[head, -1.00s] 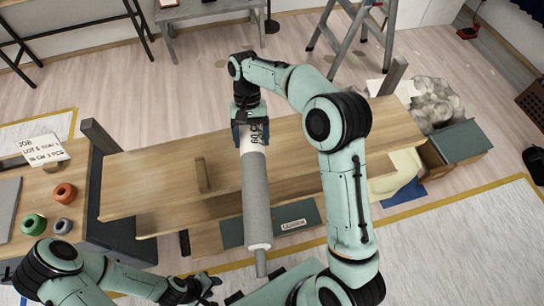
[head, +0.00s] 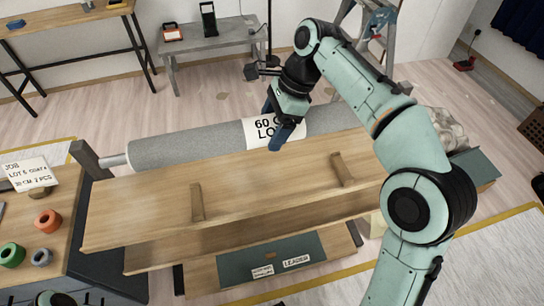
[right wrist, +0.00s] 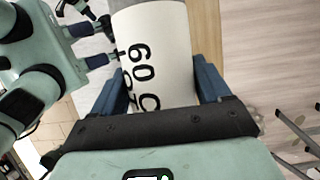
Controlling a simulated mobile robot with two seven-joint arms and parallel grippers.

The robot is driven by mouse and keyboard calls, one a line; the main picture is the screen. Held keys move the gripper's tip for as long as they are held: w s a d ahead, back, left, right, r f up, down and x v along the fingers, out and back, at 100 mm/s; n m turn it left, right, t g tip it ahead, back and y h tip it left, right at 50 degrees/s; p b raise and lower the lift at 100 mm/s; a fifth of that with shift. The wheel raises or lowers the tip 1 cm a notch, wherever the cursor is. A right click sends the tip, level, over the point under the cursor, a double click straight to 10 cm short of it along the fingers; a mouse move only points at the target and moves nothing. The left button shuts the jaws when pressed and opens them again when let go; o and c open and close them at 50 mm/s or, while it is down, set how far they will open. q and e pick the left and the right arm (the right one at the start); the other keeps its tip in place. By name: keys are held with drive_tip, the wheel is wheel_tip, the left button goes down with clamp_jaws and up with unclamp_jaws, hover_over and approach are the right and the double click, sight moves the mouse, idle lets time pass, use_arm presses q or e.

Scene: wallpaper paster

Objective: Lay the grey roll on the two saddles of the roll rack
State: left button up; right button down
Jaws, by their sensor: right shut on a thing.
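The grey roll (head: 195,147) lies lengthwise along the far edge of the wooden top board, with a white "60 C" label (head: 259,134) and a metal core (head: 114,160) at its left end. My right gripper (head: 284,125) is shut around the roll at the label; the right wrist view shows the label (right wrist: 158,55) between the fingers. A dark upright post (head: 87,158), apparently part of the rack, stands by the core's left end; I cannot tell whether they touch. My arm hides the right end. Only a bit of my left arm shows in the head view.
The wooden top board (head: 270,185) carries two small wooden cleats (head: 197,202). A side table at left holds a job card (head: 30,172) and orange (head: 47,221), green and grey rings. A grey bench (head: 215,40) and a stepladder stand behind.

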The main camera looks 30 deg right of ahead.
drive_tip(key=shift+f+b, duration=2.45)
drive_tip(key=shift+f, duration=6.9)
use_arm(q)
drive_tip(key=f, duration=0.5)
drive_tip(key=shift+s, duration=0.3)
use_arm(e)
unclamp_jaws()
drive_tip(key=shift+f, duration=0.15)
use_arm(q)
wheel_tip(320, 180, up, 2)
drive_tip(key=p, duration=0.3)
drive_tip(key=shift+s+r, duration=0.1)
drive_tip(key=shift+r, duration=0.15)
use_arm(e)
drive_tip(key=v, duration=1.2)
use_arm(q)
drive_tip(key=shift+s, duration=0.1)
